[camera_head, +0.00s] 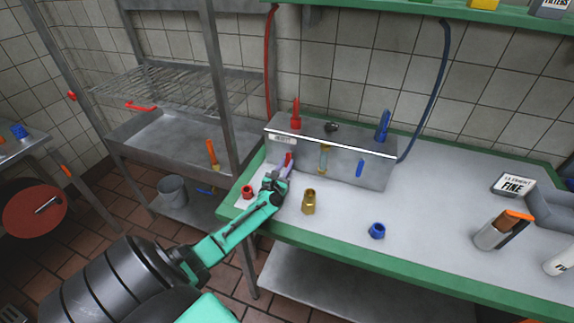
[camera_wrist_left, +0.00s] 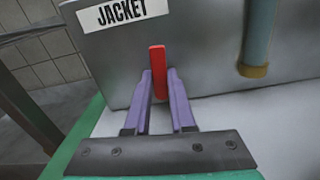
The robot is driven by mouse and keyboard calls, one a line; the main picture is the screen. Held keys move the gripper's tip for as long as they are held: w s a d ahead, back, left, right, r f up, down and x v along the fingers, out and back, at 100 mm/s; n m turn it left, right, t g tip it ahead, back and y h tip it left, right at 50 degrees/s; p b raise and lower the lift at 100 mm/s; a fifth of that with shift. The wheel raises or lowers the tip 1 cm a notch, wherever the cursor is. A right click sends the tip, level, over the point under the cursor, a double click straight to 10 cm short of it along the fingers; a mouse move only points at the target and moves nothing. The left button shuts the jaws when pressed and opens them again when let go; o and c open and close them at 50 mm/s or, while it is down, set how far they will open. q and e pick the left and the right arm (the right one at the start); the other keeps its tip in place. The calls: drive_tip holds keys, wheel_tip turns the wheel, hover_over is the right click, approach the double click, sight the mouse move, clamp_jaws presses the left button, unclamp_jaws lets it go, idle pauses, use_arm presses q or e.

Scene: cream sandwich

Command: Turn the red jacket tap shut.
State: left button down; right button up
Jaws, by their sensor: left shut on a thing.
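The red jacket tap (camera_wrist_left: 157,72) is a flat red lever on the front of a grey metal box (camera_wrist_left: 205,50), below a white label reading JACKET (camera_wrist_left: 122,11). It stands close to upright in the left wrist view. In the head view the red tap (camera_head: 289,157) is at the box's left end, partly hidden by my gripper. My left gripper (camera_head: 284,168) is shut on the lever, with its purple fingers (camera_wrist_left: 161,92) on either side of it. My right gripper is not in view.
A brass fitting (camera_head: 309,201), a red cap (camera_head: 247,191) and a blue cap (camera_head: 377,231) stand on the green-edged bench (camera_head: 421,264). A pale blue pipe (camera_wrist_left: 257,38) and a blue lever (camera_head: 360,168) are right of the tap. A metal rack (camera_head: 170,130) stands left.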

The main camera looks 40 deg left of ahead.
sight(283, 150)
use_arm(q)
drive_tip(key=m, duration=0.2)
drive_tip(key=a+m, duration=0.1)
drive_tip(key=m, duration=0.1)
drive_tip(key=shift+s+r, duration=0.1)
drive_tip(key=shift+s, duration=0.05)
drive_tip(key=m, duration=0.4)
drive_tip(key=shift+s+a+r+m+p, duration=0.15)
drive_tip(key=shift+a+r+m+p, duration=0.15)
drive_tip(key=shift+a+r, duration=0.05)
drive_tip(key=m, duration=0.3)
drive_tip(key=shift+s+a+r+m+p, duration=0.1)
drive_tip(key=shift+a+r+m+p, duration=0.1)
drive_tip(key=shift+r+m+p, duration=0.15)
drive_tip(key=shift+a+r+m+p, duration=0.1)
drive_tip(key=shift+r+m+p, duration=0.15)
drive_tip(key=shift+m, duration=0.85)
drive_tip(key=shift+r+m+p, duration=0.15)
drive_tip(key=shift+r+m, duration=0.1)
drive_tip(key=shift+m, duration=0.8)
drive_tip(key=c, duration=0.8)
unclamp_jaws()
drive_tip(key=shift+r, duration=0.1)
drive_tip(key=shift+o, duration=0.2)
